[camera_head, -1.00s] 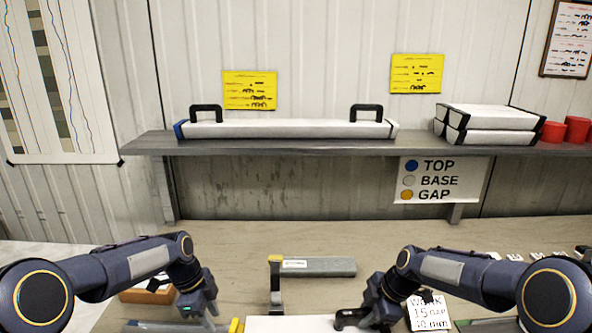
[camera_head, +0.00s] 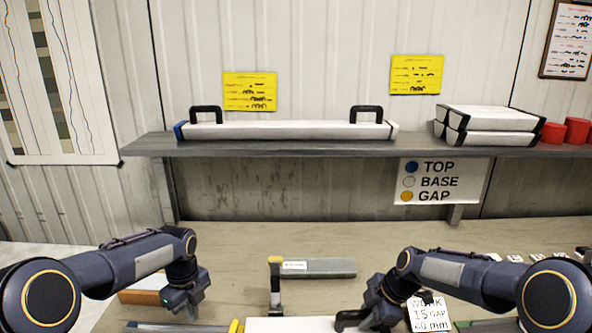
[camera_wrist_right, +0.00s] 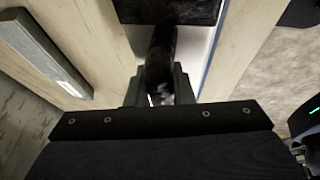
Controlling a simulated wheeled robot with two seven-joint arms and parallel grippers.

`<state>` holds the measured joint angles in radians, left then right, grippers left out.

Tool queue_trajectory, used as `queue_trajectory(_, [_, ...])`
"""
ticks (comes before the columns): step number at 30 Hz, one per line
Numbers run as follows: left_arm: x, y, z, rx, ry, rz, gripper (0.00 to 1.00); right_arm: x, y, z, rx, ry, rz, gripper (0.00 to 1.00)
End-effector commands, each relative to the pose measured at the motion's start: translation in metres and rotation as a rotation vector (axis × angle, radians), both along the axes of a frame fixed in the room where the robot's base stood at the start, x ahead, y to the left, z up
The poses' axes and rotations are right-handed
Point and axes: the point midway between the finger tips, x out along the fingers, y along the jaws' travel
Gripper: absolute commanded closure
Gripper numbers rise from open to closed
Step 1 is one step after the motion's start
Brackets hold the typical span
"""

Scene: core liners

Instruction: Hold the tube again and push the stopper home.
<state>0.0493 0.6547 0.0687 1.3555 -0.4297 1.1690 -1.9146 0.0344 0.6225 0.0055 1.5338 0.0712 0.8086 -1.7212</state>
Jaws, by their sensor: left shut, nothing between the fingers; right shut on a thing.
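The white tube (camera_head: 290,325) lies along the bottom edge of the head view, cut off by the frame. A yellow piece (camera_head: 236,326) sits at its left end; I cannot tell if this is the stopper or how far in it is. My right gripper (camera_head: 362,321) is shut on the tube's black handle (camera_head: 345,319). In the right wrist view the handle (camera_wrist_right: 160,62) stands between the fingers. My left gripper (camera_head: 181,309) is shut and empty, to the left of the yellow piece and apart from it.
A wooden tray (camera_head: 145,290) is behind my left gripper. Another tube (camera_head: 280,130) rests on the shelf.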

Motion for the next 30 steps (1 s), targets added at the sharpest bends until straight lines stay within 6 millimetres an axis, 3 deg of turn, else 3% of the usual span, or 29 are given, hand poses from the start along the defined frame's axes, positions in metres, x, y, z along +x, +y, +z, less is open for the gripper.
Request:
queue_trajectory(15, [-0.001, 0.0, -0.063, -0.002, 0.003, 0.002, 1.0, 0.001, 0.0, 0.002, 0.001, -0.004, -0.003, 1.0])
queue_trajectory(30, [0.0, 0.0, -0.075, -0.002, 0.001, 0.003, 1.0, 0.001, 0.0, 0.002, 0.001, -0.004, -0.003, 1.0])
